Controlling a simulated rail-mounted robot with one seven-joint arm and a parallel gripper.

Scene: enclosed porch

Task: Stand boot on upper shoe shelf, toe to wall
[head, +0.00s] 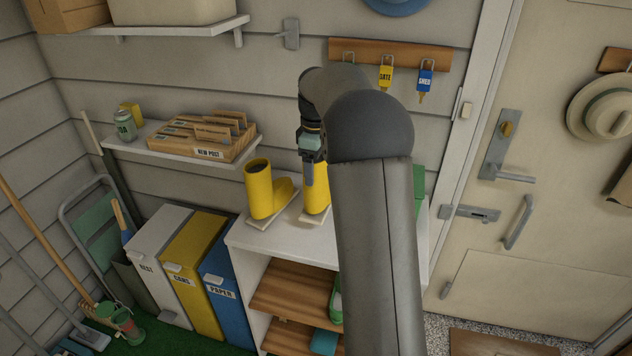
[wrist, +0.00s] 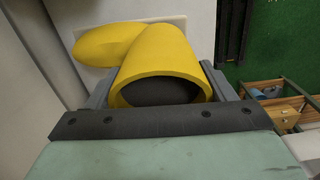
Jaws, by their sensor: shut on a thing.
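My gripper (head: 309,172) is shut on the shaft of a yellow boot (head: 320,195), above the top of the white shoe unit (head: 245,238). In the wrist view the fingers flank the shaft of this boot (wrist: 160,58); its dark opening faces the camera and its toe points to the upper left. A pale mat (head: 312,219) lies under it; I cannot tell whether the sole touches it. A second yellow boot (head: 262,192) stands to the left on its own pale mat. The upper wooden shoe shelf (head: 290,288) shows a bare left part; my arm hides its right part.
A green shoe (head: 335,302) is on the upper shelf, partly behind my arm. A teal item (head: 323,342) is on the lower shelf (head: 285,337). A wall shelf (head: 150,152) with a card box (head: 205,135) is at left. Bins, including a blue one (head: 225,285), stand beside the unit.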

